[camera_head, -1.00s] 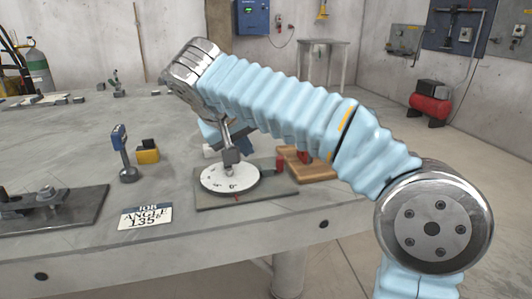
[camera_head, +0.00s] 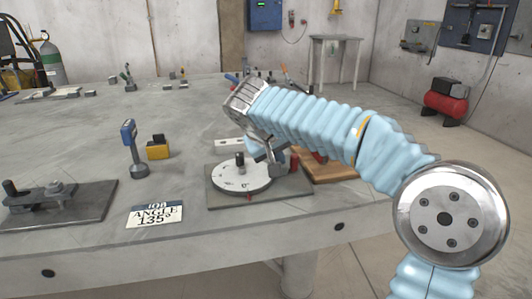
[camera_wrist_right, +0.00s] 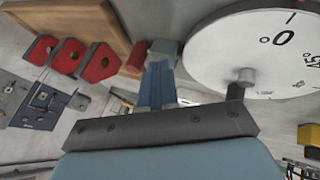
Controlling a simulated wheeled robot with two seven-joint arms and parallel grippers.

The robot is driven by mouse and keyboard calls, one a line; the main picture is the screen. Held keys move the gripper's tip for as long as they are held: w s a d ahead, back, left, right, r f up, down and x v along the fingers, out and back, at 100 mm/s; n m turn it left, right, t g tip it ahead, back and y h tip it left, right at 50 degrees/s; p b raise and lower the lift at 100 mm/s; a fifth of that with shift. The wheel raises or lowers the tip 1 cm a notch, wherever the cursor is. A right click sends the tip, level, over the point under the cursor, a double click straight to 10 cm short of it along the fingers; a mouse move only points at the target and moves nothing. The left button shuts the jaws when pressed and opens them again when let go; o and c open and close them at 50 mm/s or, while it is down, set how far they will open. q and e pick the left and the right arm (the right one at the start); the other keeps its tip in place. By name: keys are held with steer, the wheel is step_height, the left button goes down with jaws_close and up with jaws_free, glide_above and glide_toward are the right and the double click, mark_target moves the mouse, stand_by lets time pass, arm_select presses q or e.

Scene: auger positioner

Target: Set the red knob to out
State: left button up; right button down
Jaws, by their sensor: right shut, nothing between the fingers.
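The auger positioner has a white round dial (camera_head: 241,177) on a dark base plate (camera_head: 290,199). A short dark post (camera_head: 240,160) stands on the dial. The red knob (camera_head: 295,163) is at the dial's right side. My right gripper (camera_head: 270,155) is shut and empty, low over the dial's right edge and just left of the knob. In the wrist view the closed fingers (camera_wrist_right: 158,82) are beside the red knob (camera_wrist_right: 137,56), which they partly hide; I cannot tell whether they touch. The dial (camera_wrist_right: 255,55) shows a 0 mark there. My left gripper is out of view.
A card (camera_head: 155,214) reads "JOB ANGLE 135°". A wooden tray (camera_head: 330,172) with red pieces lies right behind the plate. The table between is clear.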

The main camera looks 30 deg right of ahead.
mark_target(295, 157)
steer(key=shift+d, duration=0.8)
steer(key=shift+d, duration=0.1)
steer(key=shift+s+d, duration=0.15)
steer(key=shift+d, duration=0.4)
steer(key=shift+s+d, duration=0.15)
steer(key=shift+d, duration=0.4)
